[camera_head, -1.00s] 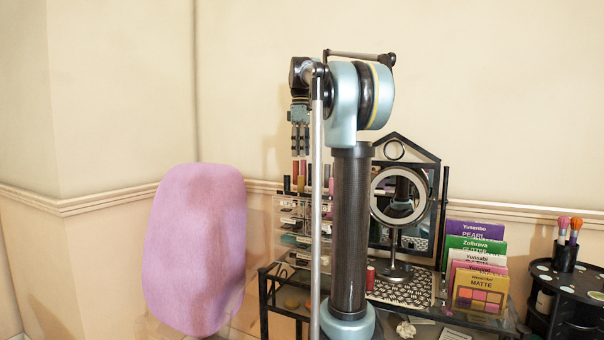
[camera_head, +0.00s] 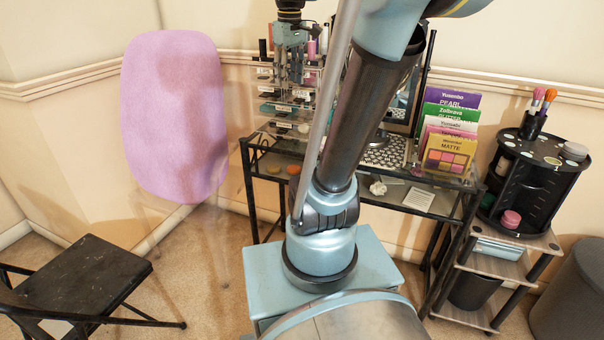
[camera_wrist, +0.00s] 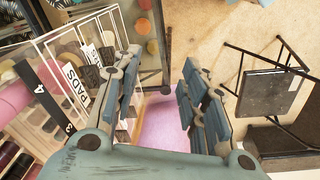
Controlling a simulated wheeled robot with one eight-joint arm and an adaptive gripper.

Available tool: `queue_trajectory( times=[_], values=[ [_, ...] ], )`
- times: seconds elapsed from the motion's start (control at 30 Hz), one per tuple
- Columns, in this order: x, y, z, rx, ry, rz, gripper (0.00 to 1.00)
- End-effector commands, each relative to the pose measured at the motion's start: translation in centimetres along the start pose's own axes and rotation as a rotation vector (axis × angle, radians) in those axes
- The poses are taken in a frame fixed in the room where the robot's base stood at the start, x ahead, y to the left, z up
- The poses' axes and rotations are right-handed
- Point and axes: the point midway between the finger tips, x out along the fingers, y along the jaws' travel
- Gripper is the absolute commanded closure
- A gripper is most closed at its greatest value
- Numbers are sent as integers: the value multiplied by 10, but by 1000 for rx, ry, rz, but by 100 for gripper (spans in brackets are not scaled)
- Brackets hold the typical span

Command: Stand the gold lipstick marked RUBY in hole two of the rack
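My gripper (camera_head: 290,72) is in front of the clear drawer organizer (camera_head: 284,108) in the head view, overlapping its upper part. In the wrist view my gripper (camera_wrist: 158,92) has its two fingers well apart, with no object between them. Black strips numbered 3 and 4 (camera_wrist: 44,88) show left of the fingers, beside several dark tubes (camera_wrist: 9,153). In the head view a pink tube (camera_head: 312,49) and a dark tube (camera_head: 263,48) stand at the organizer's top. I cannot pick out the gold RUBY lipstick or hole two; my gripper covers part of that area.
A pink panel-like chair back (camera_head: 172,115) is left of the organizer. A black folding chair (camera_head: 90,272) stands at lower left. Palettes (camera_head: 449,135) stand on the glass table's right side. A round black caddy (camera_head: 538,165) is farther right. Open floor lies left.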

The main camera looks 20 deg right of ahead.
Motion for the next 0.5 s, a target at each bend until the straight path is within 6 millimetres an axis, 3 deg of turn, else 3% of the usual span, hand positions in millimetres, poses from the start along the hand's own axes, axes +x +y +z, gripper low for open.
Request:
queue_trajectory(
  times=[0.2,0.5],
  values=[
    [78,-39,62,189,30,15,60],
    [188,-84,134,435,74,26,60]
  ],
)
